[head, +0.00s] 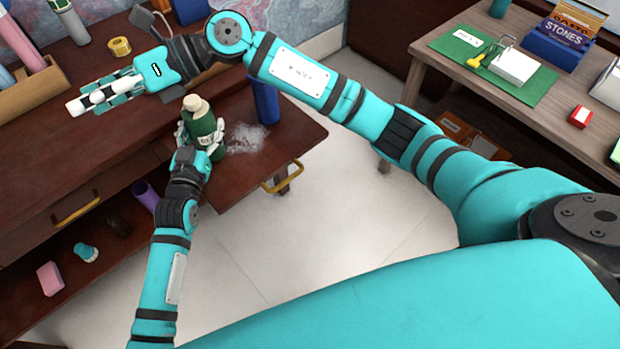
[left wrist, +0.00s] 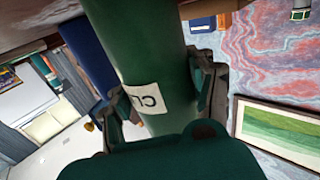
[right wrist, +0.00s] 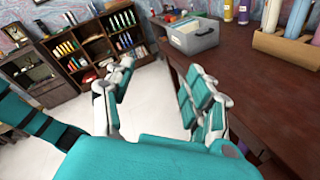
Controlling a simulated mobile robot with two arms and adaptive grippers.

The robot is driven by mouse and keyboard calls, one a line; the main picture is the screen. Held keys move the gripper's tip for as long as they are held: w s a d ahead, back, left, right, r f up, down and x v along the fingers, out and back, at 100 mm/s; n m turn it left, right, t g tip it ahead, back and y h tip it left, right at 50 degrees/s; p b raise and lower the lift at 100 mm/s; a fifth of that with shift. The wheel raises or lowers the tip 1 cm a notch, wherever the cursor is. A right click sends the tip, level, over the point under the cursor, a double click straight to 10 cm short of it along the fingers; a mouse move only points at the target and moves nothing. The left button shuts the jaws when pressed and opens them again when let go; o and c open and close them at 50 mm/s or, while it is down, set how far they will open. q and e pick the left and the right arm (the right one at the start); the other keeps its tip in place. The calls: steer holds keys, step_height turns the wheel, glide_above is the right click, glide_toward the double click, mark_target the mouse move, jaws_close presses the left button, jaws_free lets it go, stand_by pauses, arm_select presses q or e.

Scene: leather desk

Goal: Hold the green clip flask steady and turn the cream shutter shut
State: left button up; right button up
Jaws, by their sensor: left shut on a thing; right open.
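The green clip flask (head: 201,125) stands upright above the desk's pulled-out board, with the cream shutter (head: 195,104) on its top. My left gripper (head: 201,138) is shut around the flask's body. The left wrist view shows the flask's green side (left wrist: 140,45) and white label between the fingers; the shutter is out of that view. My right gripper (head: 100,95) is open and empty, up and left of the flask over the desk. Its spread fingers (right wrist: 160,85) show in the right wrist view with nothing between them. I cannot tell how far the shutter is turned.
A blue cylinder (head: 265,101) stands right of the flask, near a whitish patch (head: 248,138). A wooden holder (head: 33,88) with rolls is at the left, and a yellow tape roll (head: 120,46) at the back. Below is a shelf with a pink block (head: 50,278).

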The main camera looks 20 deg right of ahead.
steer(key=w+d+r+m+t+y, duration=0.2)
steer(key=d+r+m+t+y, duration=0.25)
steer(key=m+t, duration=0.75)
steer(key=w+d+f+m+t+h, duration=0.2)
steer(key=d+f+m+t+h, duration=0.2)
steer(key=d+m+h, duration=0.45)
steer(key=w+d+f+m+t+h, duration=0.2)
steer(key=d+f+m+t+h, duration=0.25)
steer(key=m, duration=0.75)
steer(key=s+d+f+m+g+h, duration=0.2)
steer(key=s+d+f+m+g, duration=0.1)
steer(key=f, duration=0.5)
steer(key=s+d+f+m+g+h, duration=0.3)
steer(key=s+d+f+m+g, duration=0.1)
steer(key=s+f, duration=0.3)
steer(key=s+d+f+m+g+h, duration=0.3)
steer(key=s+d+f, duration=0.2)
steer(key=f, duration=0.5)
steer(key=shift+d+m+g, duration=0.2)
steer(key=shift+m+g, duration=0.15)
